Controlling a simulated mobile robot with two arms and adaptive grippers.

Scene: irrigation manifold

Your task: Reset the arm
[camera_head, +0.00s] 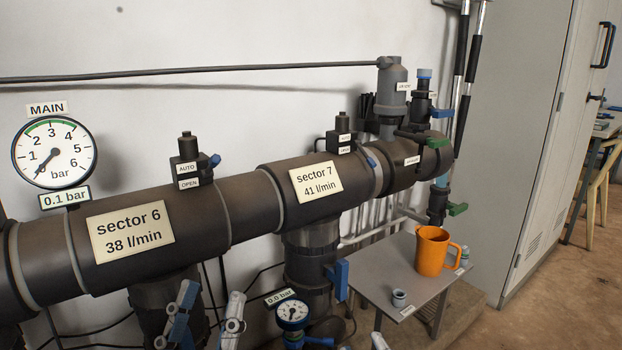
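My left gripper (210,305) shows at the bottom edge, in front of the pipe branch below the sector 6 label. Its two light grey fingers stand apart, with nothing seen held between them. A blue part (180,328), perhaps a valve handle, shows at its left finger; I cannot tell whether they touch. A small pale piece (378,341) at the bottom edge, right of centre, may be the tip of my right gripper; its state is not visible. Most of both arms is out of view.
A dark manifold pipe (250,205) crosses the view along the wall. A blue valve handle (340,279) sticks out on the sector 7 branch. A small gauge (292,312) is below. An orange jug (431,252) and small cup (399,297) stand on a grey table (387,264).

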